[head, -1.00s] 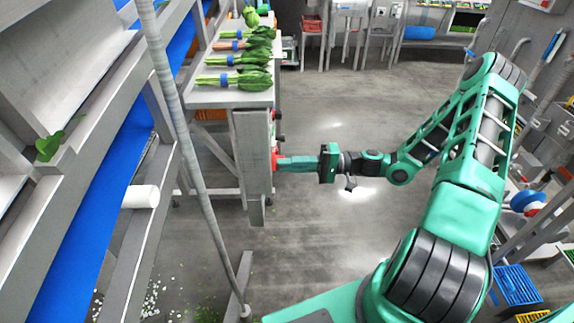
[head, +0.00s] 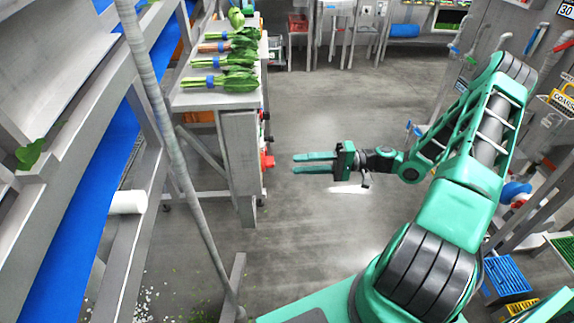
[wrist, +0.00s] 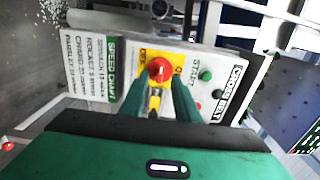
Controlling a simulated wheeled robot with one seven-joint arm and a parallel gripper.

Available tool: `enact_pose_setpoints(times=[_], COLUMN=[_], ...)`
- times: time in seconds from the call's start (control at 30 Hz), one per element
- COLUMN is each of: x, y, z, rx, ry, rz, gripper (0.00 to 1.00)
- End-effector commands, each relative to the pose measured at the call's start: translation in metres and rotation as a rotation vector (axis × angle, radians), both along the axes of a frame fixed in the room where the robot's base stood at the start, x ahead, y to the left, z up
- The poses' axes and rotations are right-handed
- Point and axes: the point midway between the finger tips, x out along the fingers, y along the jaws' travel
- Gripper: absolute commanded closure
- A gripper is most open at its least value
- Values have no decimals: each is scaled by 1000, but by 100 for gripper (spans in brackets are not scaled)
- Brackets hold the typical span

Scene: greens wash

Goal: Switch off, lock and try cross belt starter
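The cross belt starter (wrist: 222,78) is a pale panel labelled CROSS BELT and START. Its red rotary knob (wrist: 160,70) sits on a yellow plate (wrist: 145,60) with lettering at both sides; I cannot tell for certain which setting it points to. The knob also shows in the head view as a red piece (head: 267,162) on the panel's right face. A green button (wrist: 206,75) is right of the knob. My gripper (head: 294,164) is open and empty, fingers pointing at the knob with a small gap. No lock is clearly visible.
A SPEED CHART sign (wrist: 109,70) is left of the starter. Bunched greens (head: 224,82) lie on the bench (head: 215,101) above. A slanted grey pole (head: 166,125) and a blue belt (head: 88,205) stand left. Open floor (head: 330,235) lies right of the starter.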

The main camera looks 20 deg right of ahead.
Motion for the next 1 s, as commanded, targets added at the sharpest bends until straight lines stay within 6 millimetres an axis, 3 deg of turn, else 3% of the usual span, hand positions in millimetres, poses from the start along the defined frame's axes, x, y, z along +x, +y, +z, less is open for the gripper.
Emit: enact_pose_setpoints(times=[0.1, 0.3, 0.83, 1.0], x=[-4, -8, -9, -15], y=[-16, -28, -28, -21], z=[0, 0, 0, -3], rx=[-2, -1, -3, -74], ry=[-2, 0, 1, 37], rz=[-3, -1, 1, 47], gripper=[71, 71, 71, 71])
